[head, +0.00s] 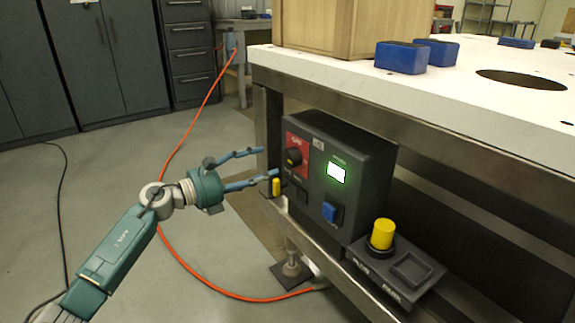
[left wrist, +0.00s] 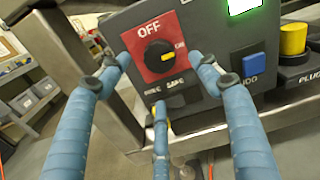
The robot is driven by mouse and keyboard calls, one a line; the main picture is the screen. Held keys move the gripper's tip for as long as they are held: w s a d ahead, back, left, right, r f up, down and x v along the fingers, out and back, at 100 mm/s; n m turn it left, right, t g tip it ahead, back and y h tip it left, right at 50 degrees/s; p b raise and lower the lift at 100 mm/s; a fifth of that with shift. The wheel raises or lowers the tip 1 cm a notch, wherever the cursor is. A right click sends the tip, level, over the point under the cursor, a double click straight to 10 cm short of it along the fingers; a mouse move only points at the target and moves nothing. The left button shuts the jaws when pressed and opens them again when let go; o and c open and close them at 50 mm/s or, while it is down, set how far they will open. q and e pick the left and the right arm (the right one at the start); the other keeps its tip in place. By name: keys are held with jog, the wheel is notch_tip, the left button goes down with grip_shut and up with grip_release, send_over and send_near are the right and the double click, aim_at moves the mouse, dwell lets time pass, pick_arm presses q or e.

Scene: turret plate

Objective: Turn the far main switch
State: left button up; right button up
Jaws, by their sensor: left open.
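The far main switch is a round black knob (head: 293,157) with a yellow pointer, set on a red plate on the front of a dark control box (head: 360,160). In the left wrist view the knob (left wrist: 158,55) sits below the word OFF, and its yellow mark points right, towards a small label at the plate's right edge. My left gripper (head: 268,162) is open, with its fingers reaching towards the knob from the left. In the wrist view the fingers of this gripper (left wrist: 159,68) spread around the knob's outline, with a visible gap; exact depth cannot be told.
The box also carries a lit green-white screen (head: 336,172) and a blue button (head: 330,212). A yellow plug (head: 382,234) stands on a dark holder at lower right. A white tabletop (head: 450,95) overhangs the box. An orange cable (head: 170,245) crosses the floor.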

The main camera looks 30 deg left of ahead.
aim_at(287, 160)
pick_arm(q)
jog(key=b+x, duration=0.1)
jog(key=x, duration=0.7)
jog(key=shift+w, duration=0.25)
jog(key=shift+d+f, duration=0.1)
jog(key=c, duration=1.2)
